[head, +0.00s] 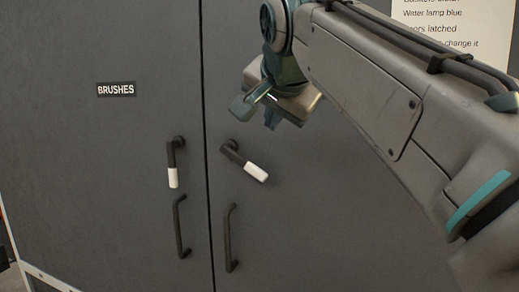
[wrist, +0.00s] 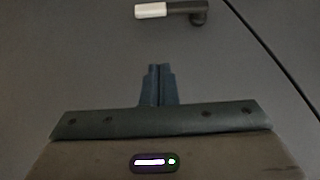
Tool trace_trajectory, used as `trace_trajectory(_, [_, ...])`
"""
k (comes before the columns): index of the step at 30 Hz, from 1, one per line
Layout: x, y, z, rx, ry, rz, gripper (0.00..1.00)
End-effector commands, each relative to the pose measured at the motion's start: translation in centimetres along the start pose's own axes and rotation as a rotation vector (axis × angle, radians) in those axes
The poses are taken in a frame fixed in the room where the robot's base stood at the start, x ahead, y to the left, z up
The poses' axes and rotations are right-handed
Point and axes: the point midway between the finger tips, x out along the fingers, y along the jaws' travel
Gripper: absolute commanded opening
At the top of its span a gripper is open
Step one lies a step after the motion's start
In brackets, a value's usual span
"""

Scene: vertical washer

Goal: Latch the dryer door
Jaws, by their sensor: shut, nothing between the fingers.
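Two grey doors meet at a vertical seam in the head view. The left door (head: 75,150) has a dark latch lever with a white grip (head: 173,178) hanging straight down. The right door (head: 330,200) has a similar lever with a white grip (head: 257,172), tilted down to the right. No dryer label is visible; my arm covers part of the right door. My gripper (head: 258,112) is shut and empty, above the tilted lever and apart from it. In the wrist view, its closed fingertips (wrist: 158,68) point toward that lever's white grip (wrist: 151,11), with a gap between.
A "BRUSHES" label (head: 116,89) is on the left door. Fixed dark pull handles (head: 182,227) and (head: 230,238) stand below the levers, beside the seam. A partly covered notice (head: 440,18) hangs at upper right. The door face around the levers is otherwise clear.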

Motion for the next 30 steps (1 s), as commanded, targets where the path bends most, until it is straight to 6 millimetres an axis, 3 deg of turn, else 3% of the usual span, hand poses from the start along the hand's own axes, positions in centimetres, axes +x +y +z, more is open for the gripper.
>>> trace_trajectory(5, [2.2, 0.1, 0.1, -0.001, -0.004, 0.004, 0.0])
trace_trajectory(17, [10.4, 0.0, 0.3, -0.001, -0.004, 0.003, 0.0])
trace_trajectory(22, [11.9, 0.1, 2.1, -0.002, -0.003, 0.002, 0.0])
trace_trajectory(30, [12.7, 0.0, 2.9, -0.001, -0.001, 0.0, 0.0])
